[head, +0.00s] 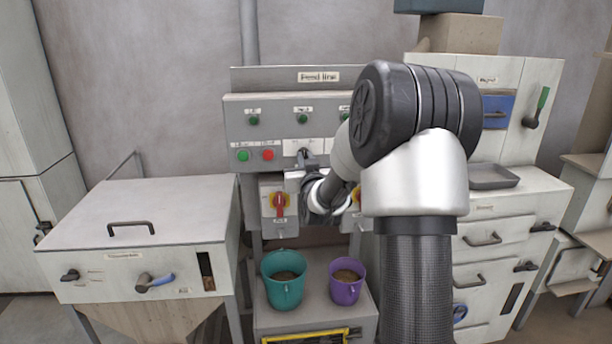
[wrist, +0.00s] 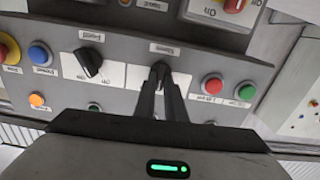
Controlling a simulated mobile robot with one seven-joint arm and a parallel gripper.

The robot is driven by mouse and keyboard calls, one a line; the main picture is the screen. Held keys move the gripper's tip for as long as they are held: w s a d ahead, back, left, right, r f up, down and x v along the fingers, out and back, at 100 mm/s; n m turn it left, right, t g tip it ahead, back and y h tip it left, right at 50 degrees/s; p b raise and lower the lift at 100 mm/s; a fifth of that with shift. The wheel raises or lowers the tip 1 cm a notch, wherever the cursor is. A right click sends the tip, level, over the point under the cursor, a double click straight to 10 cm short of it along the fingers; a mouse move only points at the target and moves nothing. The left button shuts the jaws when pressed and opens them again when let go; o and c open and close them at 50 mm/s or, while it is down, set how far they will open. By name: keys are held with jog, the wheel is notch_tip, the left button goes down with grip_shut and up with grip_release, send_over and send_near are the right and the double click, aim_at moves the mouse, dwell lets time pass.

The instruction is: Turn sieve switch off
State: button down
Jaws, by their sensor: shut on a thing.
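The sieve switch (wrist: 160,71) is a small black knob on a white plate of the grey control panel, with a label beside it in the wrist view. My gripper (wrist: 161,86) is shut on this knob, one finger on each side. The fingers cover part of the knob, so its exact setting is hard to read. In the head view my gripper (head: 304,161) is at the front of the feed line panel (head: 240,115), and my arm hides the panel's right part.
A second black knob (wrist: 89,62) sits beside the switch. Red (wrist: 212,86) and green (wrist: 246,90) buttons are on its other side. Below the panel are a red-handled switch (head: 279,203), a teal bucket (head: 284,290) and a purple bucket (head: 345,291).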

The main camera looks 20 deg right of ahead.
jog(key=n+b, duration=0.1)
jog(key=b, duration=0.1)
jog(key=n+b, duration=0.4)
jog(key=shift+a+f, duration=0.1)
jog(key=shift+f, duration=0.15)
jog(key=shift+r+n+b, duration=0.1)
jog(key=shift+n+b, duration=0.2)
jog(key=shift+n, duration=0.1)
jog(key=c, duration=1.8)
grip_release()
jog(key=shift+r, duration=0.1)
jog(key=shift+s, duration=0.15)
jog(key=v, duration=1.7)
jog(key=shift+s+r, duration=0.1)
jog(key=shift+a, duration=0.1)
